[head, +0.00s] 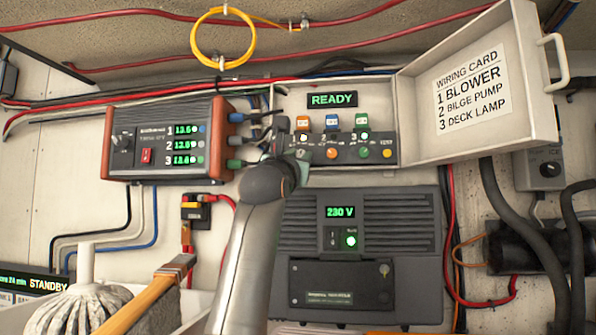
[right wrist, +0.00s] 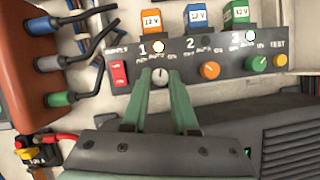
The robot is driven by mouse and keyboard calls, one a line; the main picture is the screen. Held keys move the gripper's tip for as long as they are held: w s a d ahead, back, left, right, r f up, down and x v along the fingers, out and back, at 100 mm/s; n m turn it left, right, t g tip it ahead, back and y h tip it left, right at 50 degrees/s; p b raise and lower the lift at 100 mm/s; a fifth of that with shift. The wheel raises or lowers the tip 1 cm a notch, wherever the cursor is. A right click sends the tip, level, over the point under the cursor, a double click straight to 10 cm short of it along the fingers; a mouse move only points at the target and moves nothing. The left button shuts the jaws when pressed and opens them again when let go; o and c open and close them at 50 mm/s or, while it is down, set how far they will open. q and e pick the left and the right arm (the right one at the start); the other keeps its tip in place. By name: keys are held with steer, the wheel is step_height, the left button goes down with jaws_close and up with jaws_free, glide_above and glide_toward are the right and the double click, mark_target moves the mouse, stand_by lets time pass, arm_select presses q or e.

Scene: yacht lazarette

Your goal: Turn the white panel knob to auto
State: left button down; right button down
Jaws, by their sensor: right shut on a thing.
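The white panel knob (right wrist: 160,76) is under the number 1 on the dark control strip of the open panel box (head: 345,125). My right gripper (right wrist: 160,84) is shut on it, a green finger on each side. A small dark mark on the knob points roughly up, and the small labels around it are hard to read. In the head view my right gripper (head: 298,160) and wrist hide the knob. My left gripper is not in view.
Close to the knob are a red switch (right wrist: 119,73), an orange knob (right wrist: 210,70), a green knob (right wrist: 259,63) and a yellow button (right wrist: 280,60). The box's open lid (head: 480,90) stands to the right. Cables from the orange-ended unit (head: 165,140) run close on the left.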

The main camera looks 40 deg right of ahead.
steer(key=shift+f+n+t+b, duration=0.3)
steer(key=shift+n+b, duration=0.05)
steer(key=shift+n, duration=0.25)
steer(key=shift+n+y+b, duration=0.3)
steer(key=shift+n, duration=0.1)
steer(key=shift+n+t+b, duration=0.3)
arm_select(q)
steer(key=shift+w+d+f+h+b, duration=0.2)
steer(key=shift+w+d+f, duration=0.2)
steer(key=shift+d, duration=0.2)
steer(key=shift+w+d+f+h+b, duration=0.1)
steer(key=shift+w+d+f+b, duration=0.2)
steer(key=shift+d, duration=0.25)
arm_select(e)
steer(key=shift+r+n+t+y, duration=0.15)
steer(key=shift+n+t+y, duration=0.2)
steer(key=shift+n, duration=0.35)
steer(key=c, duration=0.7)
jaws_free()
steer(key=shift+r, duration=0.1)
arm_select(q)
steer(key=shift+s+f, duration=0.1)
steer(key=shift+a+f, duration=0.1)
arm_select(e)
steer(key=shift+s, duration=0.1)
